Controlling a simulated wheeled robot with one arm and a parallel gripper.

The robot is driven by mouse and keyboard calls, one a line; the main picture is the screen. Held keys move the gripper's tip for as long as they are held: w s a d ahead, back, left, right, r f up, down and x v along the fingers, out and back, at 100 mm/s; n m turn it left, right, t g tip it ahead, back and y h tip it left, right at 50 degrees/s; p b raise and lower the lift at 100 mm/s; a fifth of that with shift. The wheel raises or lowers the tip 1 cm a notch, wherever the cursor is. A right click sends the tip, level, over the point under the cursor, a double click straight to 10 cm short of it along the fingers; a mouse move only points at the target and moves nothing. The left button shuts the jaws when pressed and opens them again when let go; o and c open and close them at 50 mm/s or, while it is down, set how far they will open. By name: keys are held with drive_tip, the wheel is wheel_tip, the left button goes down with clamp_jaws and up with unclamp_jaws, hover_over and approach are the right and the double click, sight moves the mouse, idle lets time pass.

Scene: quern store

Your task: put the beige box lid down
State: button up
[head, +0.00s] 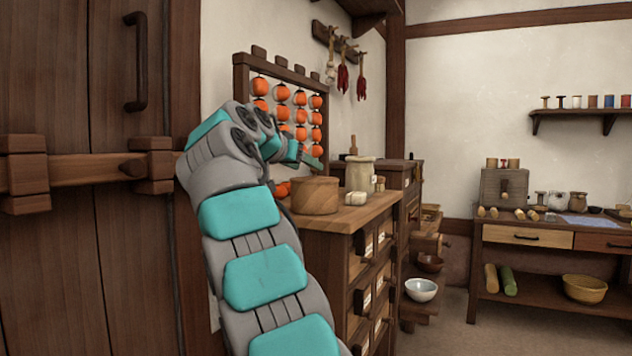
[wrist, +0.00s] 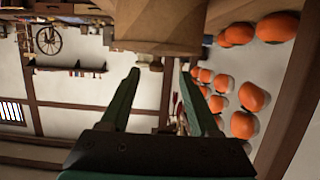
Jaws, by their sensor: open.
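A round tan wooden box (head: 315,197) stands on the wooden drawer cabinet; its top looks closed. In the wrist view, which is turned over, a round tan body (wrist: 165,18) fills the top centre, with a slightly wider band at its end that looks like the beige lid (wrist: 160,47). My gripper (wrist: 160,85) is open, its two dark green fingers apart with nothing held between them. The fingertips point toward the lid; whether they touch it I cannot tell. In the head view my gripper (head: 312,160) shows small above the box, partly hidden by my arm.
A frame of orange hanging balls (head: 282,93) stands behind my arm. A beige jar (head: 360,173) and a small pale item (head: 355,198) sit right of the box on the cabinet top (head: 345,216). A white bowl (head: 421,289) sits lower, right of the cabinet.

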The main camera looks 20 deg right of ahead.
sight(314, 175)
drive_tip(key=x, duration=0.4)
drive_tip(key=shift+w+d+p, duration=0.1)
drive_tip(key=shift+d+p, duration=0.25)
drive_tip(key=shift+d, duration=0.15)
clamp_jaws()
